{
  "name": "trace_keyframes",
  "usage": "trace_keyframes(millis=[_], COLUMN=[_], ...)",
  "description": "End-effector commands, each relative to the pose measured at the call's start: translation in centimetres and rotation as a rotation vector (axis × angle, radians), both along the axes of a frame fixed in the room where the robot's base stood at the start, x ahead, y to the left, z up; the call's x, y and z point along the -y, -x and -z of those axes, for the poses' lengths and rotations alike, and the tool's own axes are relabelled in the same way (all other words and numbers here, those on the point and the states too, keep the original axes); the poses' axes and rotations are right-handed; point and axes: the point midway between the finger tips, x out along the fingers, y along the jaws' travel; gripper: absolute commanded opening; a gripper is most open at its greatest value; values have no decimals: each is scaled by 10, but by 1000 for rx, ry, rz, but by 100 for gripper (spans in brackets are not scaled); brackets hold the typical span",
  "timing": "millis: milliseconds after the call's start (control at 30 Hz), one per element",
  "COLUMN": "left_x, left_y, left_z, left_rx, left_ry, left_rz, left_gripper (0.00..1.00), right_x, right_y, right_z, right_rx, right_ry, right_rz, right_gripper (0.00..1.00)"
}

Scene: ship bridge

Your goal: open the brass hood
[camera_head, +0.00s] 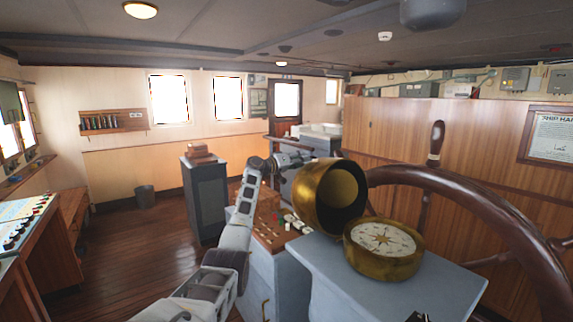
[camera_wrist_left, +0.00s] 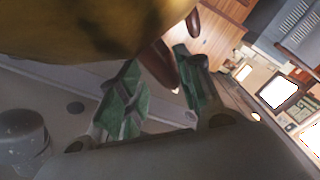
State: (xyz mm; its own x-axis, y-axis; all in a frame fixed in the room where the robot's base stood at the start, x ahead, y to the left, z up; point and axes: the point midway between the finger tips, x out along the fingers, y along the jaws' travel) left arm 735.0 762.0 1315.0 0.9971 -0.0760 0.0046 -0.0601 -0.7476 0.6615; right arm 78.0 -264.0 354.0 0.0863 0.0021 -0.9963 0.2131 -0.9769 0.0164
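The brass hood (camera_head: 318,208) is swung up and tilted back to the left of the brass compass (camera_head: 384,262). Its round opening faces right, and the compass card with its star is uncovered. My left gripper (camera_head: 308,158) is at the far upper left side of the hood, its fingertips partly hidden behind it. In the left wrist view, its two green-padded fingers (camera_wrist_left: 157,65) stand apart with nothing between them, and the brass surface (camera_wrist_left: 75,30) is close above them. A small dark piece at the head view's bottom edge may be my right gripper (camera_head: 418,317).
The compass rests on a grey pedestal (camera_head: 400,295). A large wooden steering wheel (camera_head: 470,195) stands close on the right. A console with levers (camera_head: 270,238) lies left of the pedestal, and a dark cabinet (camera_head: 205,200) stands farther back. Open wooden floor lies to the left.

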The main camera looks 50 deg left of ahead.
Motion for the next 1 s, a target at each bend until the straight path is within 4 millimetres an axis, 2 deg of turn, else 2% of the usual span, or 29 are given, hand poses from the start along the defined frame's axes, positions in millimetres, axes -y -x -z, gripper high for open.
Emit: trace_keyframes(millis=[67,1000], left_x=[-1,-8], left_y=[6,68], left_z=[6,2], left_rx=[-12,-2], left_ry=[0,-1], left_rz=[4,1], left_gripper=[35,35], right_x=[0,0], right_y=[0,0], right_z=[0,0], right_rx=[0,0], right_ry=[0,0], right_rz=[0,0], right_gripper=[40,40])
